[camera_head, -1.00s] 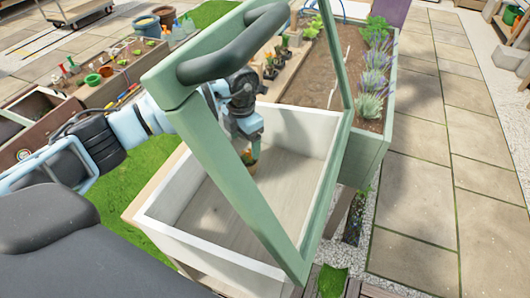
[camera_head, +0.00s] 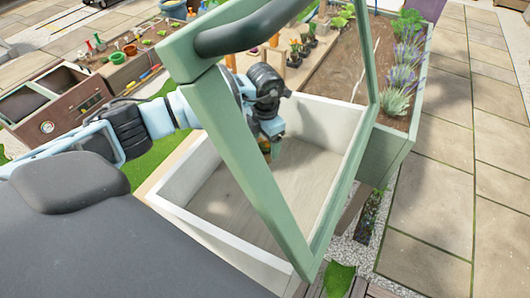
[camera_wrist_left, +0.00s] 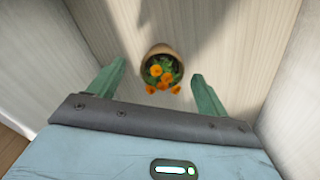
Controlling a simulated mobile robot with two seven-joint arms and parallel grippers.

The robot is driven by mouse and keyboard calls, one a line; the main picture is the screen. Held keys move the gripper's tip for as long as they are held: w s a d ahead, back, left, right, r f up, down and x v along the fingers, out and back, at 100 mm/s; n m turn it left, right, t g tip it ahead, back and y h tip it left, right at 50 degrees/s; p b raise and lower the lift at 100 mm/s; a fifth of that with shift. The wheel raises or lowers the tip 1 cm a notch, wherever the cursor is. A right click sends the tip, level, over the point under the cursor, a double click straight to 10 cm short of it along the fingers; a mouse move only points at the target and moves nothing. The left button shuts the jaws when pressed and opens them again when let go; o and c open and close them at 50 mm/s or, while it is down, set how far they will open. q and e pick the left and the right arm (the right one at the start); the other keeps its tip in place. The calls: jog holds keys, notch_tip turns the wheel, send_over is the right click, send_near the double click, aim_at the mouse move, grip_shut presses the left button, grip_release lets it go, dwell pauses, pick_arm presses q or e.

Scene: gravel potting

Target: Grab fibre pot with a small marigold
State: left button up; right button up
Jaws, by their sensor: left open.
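The fibre pot (camera_wrist_left: 159,49) is a small brown pot holding a marigold (camera_wrist_left: 162,77) with several orange blooms and green leaves. It is in the white-walled wooden box, on the pale wood floor. In the left wrist view it lies between and slightly beyond the fingertips of my left gripper (camera_wrist_left: 158,70), which is open, with a gap on each side. In the head view my left gripper (camera_head: 272,148) reaches down into the box (camera_head: 190,172), and the pot (camera_head: 265,146) is mostly hidden by it and the green frame. My right gripper is not in view.
A green frame (camera_head: 240,165) with a dark curved bar slants across the box in front of my left arm. Box walls stand close on both sides. Behind are a planter with lavender (camera_head: 398,80) and several small potted plants (camera_head: 303,48). Paving lies at right.

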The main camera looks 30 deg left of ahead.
pick_arm(q)
notch_tip(320, 180, down, 4)
jog(key=shift+s+d+r, duration=0.1)
jog(key=shift+d+r, duration=0.05)
jog(key=c, duration=1.1)
jog(key=shift+r, duration=0.1)
jog(key=shift+r, duration=0.5)
notch_tip(320, 180, up, 2)
jog(key=shift+r, duration=0.2)
jog(key=s+d, duration=0.1)
jog(key=s, duration=0.4)
jog(key=s+d+r, duration=0.1)
jog(key=s, duration=0.4)
jog(key=s+d+p, duration=0.1)
jog(key=s+d, duration=0.1)
jog(key=s, duration=0.3)
jog(key=shift+s+r, duration=0.25)
